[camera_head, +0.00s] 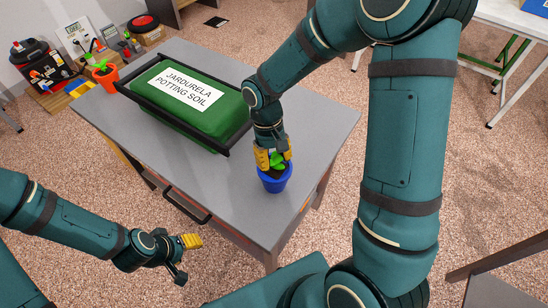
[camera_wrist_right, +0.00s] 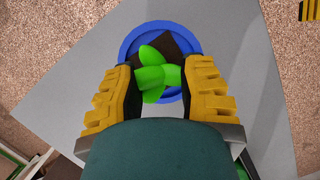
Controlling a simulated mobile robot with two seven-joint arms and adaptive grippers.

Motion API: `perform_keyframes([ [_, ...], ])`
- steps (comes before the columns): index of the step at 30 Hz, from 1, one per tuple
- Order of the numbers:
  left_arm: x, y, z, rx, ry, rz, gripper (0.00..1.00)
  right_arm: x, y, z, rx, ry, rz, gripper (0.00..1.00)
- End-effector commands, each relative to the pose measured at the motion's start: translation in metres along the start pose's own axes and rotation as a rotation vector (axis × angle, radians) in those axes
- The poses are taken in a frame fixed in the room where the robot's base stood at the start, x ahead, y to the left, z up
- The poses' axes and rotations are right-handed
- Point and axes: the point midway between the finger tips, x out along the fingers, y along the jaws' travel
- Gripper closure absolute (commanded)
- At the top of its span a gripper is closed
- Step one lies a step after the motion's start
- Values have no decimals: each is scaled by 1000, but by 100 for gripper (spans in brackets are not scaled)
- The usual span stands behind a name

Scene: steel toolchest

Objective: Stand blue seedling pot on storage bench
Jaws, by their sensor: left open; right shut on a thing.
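The blue seedling pot (camera_head: 275,184), with dark soil and a bright green seedling, is upright over the front right part of the grey storage bench top (camera_head: 318,125). I cannot tell whether its base touches the top. My right gripper (camera_head: 273,158) comes down from above and is shut on the pot, its yellow fingers on either side of the seedling. In the right wrist view, the pot's blue rim (camera_wrist_right: 127,46) shows between and beyond the fingers (camera_wrist_right: 158,82). My left gripper (camera_head: 187,258) is open and empty, in front of the bench to the left.
A green potting soil bag (camera_head: 205,122) in a black tray (camera_head: 175,125) covers the bench's back middle. An orange pot (camera_head: 104,74) with a plant stands at the left corner. The bench's dark handle (camera_head: 187,206) juts out in front. The top's right side is clear.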

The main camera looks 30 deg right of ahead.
Motion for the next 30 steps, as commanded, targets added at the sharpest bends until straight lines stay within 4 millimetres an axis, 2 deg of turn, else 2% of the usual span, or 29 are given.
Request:
perform_keyframes([
  [2, 2, 0, 0, 0, 0, 0, 46, 2, 0, -1, 0, 0, 0, 100],
  [3, 2, -1, 0, 0, 0, 0, 46, 3, 0, -1, 0, 0, 0, 52],
  [4, 1, 0, 0, 0, 0, 0, 46, 2, 0, -1, 0, 0, 0, 42],
  [5, 1, 0, 0, 0, 0, 0, 46, 2, 0, -1, 0, 0, 0, 38],
  [14, 1, 0, 0, 0, 0, 0, 46, 1, 0, 0, 0, 0, 0, 38],
  [17, -2, 1, 0, 0, -1, 0, 46, -4, 0, 0, 0, 1, 0, 38],
  [20, -6, 2, 0, -1, -3, 0, 46, -18, 0, 0, -1, 3, -1, 38],
  [30, -26, 10, 2, -2, -12, 1, 46, -87, 0, 0, -1, 4, 0, 38],
])
